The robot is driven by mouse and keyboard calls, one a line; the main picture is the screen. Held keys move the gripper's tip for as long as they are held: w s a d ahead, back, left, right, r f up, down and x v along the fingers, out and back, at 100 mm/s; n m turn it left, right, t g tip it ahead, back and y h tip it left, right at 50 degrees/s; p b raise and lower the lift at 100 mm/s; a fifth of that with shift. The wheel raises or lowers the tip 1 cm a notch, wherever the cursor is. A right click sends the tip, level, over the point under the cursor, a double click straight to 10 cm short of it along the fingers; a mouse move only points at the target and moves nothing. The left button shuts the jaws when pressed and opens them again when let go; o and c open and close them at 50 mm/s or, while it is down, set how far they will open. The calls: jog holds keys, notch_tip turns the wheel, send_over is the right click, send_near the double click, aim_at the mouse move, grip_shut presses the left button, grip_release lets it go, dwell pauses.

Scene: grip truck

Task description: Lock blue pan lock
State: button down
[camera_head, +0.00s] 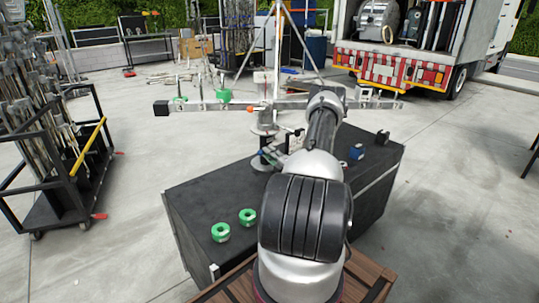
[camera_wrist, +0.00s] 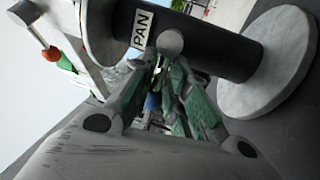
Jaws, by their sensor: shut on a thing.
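In the wrist view, a black cylinder with a white PAN label (camera_wrist: 142,29) runs across the top and ends in a grey disc (camera_wrist: 275,65). A small rounded grey knob (camera_wrist: 170,42) sticks out below the label. My gripper (camera_wrist: 165,65), with green-sided fingers, is shut at this knob, which I take as part of the pan lock. A small blue part (camera_wrist: 152,101) shows between the fingers, mostly hidden.
A long metal bar (camera_head: 215,104) crosses the mount. A cart of stands (camera_head: 65,165) is at left, an open truck (camera_head: 410,60) at back right.

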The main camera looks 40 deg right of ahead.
jog(key=shift+d+r, duration=0.25)
jog(key=shift+d, duration=0.2)
jog(key=c, duration=1.5)
grip_release()
jog(key=shift+f, duration=0.1)
jog(key=s, duration=0.4)
jog(key=s+f, duration=0.1)
jog(key=s, duration=0.3)
jog(key=s+a+f, duration=0.1)
jog(key=s, duration=0.3)
jog(key=shift+f, duration=0.25)
jog(key=shift+d, duration=0.1)
jog(key=shift+c, duration=0.6)
